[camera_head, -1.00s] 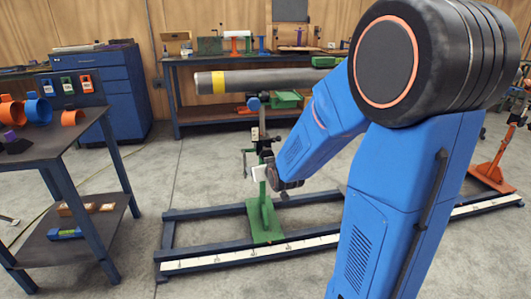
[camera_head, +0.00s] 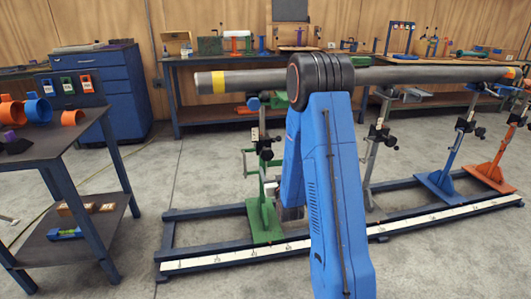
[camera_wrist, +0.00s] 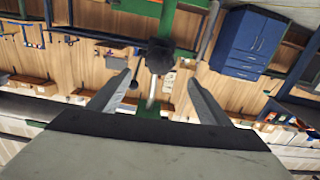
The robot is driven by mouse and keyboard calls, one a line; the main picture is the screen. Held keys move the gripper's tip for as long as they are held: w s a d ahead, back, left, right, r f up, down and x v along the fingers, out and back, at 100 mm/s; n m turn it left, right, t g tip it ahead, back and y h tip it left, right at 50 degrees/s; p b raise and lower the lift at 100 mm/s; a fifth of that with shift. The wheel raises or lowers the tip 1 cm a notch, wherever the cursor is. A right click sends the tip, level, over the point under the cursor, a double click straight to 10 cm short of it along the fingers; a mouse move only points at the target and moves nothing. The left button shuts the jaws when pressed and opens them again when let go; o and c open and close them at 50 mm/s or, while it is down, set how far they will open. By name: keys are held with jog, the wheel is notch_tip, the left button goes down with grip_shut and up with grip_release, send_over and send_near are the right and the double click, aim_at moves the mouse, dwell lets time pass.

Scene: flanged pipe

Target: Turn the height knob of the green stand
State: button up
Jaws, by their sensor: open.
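The green stand (camera_head: 264,222) stands on the blue rail frame, left of my arm in the head view. In the wrist view its green post (camera_wrist: 167,18) comes in from the top. A black knob (camera_wrist: 160,56) shows on the post, just beyond and between the fingertips. My gripper (camera_wrist: 158,78) is open and empty, with one finger on each side of the knob's line. I see no contact with the knob. In the head view my gripper is mostly hidden by my arm, low and just right of the green stand.
A grey pipe (camera_head: 430,75) with a yellow band runs above the stands. A blue stand (camera_head: 441,183) and an orange stand (camera_head: 490,172) are farther right. A dark table (camera_head: 62,140) stands at left. The floor between it and the rail frame (camera_head: 165,235) is clear.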

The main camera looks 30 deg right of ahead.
aim_at(266, 151)
jog(key=x, duration=1.7)
jog(key=shift+w+f, duration=0.1)
jog(key=shift+w, duration=0.1)
jog(key=c, duration=1)
